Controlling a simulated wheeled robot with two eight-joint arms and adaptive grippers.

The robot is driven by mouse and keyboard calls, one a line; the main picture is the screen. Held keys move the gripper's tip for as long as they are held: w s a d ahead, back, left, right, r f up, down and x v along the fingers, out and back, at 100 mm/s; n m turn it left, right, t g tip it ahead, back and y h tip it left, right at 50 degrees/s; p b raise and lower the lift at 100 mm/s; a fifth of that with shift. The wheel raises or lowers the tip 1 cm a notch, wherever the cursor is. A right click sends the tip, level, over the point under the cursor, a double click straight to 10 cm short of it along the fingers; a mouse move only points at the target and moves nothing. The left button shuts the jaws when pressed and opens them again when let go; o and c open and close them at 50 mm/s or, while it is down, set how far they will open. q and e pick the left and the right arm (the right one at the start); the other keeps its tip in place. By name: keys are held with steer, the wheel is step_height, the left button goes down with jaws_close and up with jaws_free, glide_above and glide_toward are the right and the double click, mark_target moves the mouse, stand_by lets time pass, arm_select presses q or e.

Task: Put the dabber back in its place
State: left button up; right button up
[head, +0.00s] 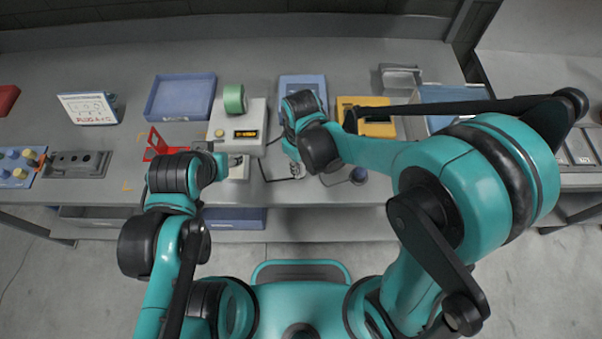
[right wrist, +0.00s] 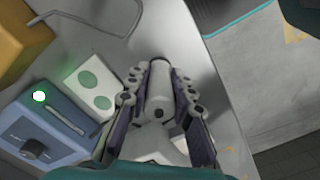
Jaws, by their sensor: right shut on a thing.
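My right gripper (right wrist: 160,88) is shut on a pale grey, rounded cylinder with a dark end, which looks like the dabber (right wrist: 158,100). It lies between the two dark-padded fingers in the right wrist view, above the grey bench. In the head view the right gripper (head: 295,168) is near the bench's front edge, and what it holds is too small to make out. The dabber's place cannot be told for sure. My left gripper (head: 222,163) is near the cream device, and its fingers are not clear.
A yellow device (head: 370,117), cream device (head: 250,118), green roll (head: 234,98) and blue tray (head: 180,97) stand behind. Bent wire (right wrist: 85,27) lies near the yellow device.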

step_height(320, 180, down, 4)
steer(key=shift+f+b, duration=0.1)
steer(key=shift+b, duration=0.65)
steer(key=o, duration=0.9)
